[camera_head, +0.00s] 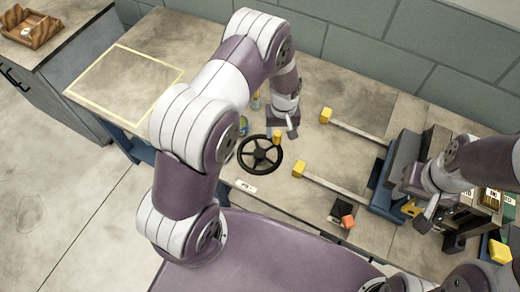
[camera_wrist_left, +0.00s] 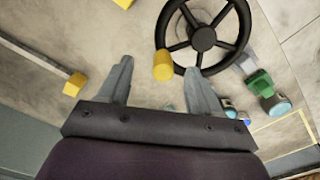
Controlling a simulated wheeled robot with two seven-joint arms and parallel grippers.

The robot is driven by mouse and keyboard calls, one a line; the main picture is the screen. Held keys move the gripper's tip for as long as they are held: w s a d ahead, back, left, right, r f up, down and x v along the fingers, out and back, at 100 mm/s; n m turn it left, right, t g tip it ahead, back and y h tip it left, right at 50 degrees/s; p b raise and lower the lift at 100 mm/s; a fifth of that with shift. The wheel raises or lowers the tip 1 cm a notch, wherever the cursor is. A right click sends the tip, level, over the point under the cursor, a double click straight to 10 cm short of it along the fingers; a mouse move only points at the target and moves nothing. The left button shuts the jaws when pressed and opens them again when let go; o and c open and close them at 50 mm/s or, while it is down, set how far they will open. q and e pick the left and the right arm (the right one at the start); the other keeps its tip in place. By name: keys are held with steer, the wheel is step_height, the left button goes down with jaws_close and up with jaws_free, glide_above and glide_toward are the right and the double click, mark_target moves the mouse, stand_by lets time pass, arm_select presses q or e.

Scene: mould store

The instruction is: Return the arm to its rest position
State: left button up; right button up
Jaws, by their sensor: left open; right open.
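My left arm reaches in from the left over the bench. My left gripper (camera_head: 284,130) hangs beside the far rim of a black handwheel (camera_head: 259,155). In the left wrist view the same gripper (camera_wrist_left: 160,78) is open and empty. The wheel's yellow knob (camera_head: 277,137) shows between its fingertips in that view (camera_wrist_left: 163,65), seemingly beyond them; I cannot tell the exact gap. The black wheel (camera_wrist_left: 204,38) fills the top of that view. My right gripper (camera_head: 420,212) is open at the right, near a dark grey block machine.
Two metal bars with yellow ends (camera_head: 326,115) (camera_head: 298,168) run to the grey machine (camera_head: 398,165). A dark box with an orange piece (camera_head: 347,220) sits near the front edge. A yellow-outlined area (camera_head: 122,85) at the left is clear. A wooden tray (camera_head: 28,28) is far left.

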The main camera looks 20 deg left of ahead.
arm_select(q)
step_height(320, 180, up, 4)
steer(key=shift+f+p, duration=0.15)
steer(key=shift+p, duration=0.95)
steer(key=shift+f, duration=0.1)
arm_select(e)
step_height(320, 180, up, 3)
steer(key=shift+f, duration=0.1)
arm_select(q)
steer(key=s+a+r+m, duration=0.1)
steer(key=s+r+m, duration=0.1)
steer(key=s+r, duration=0.6)
steer(key=s+a+r+m+t+b, duration=0.1)
steer(key=s+a+r+m, duration=0.1)
steer(key=s+r, duration=0.5)
steer(key=shift+s+r+m, duration=0.4)
steer(key=shift+r+m, duration=0.2)
steer(key=shift+r, duration=0.75)
arm_select(e)
steer(key=shift+f, duration=0.55)
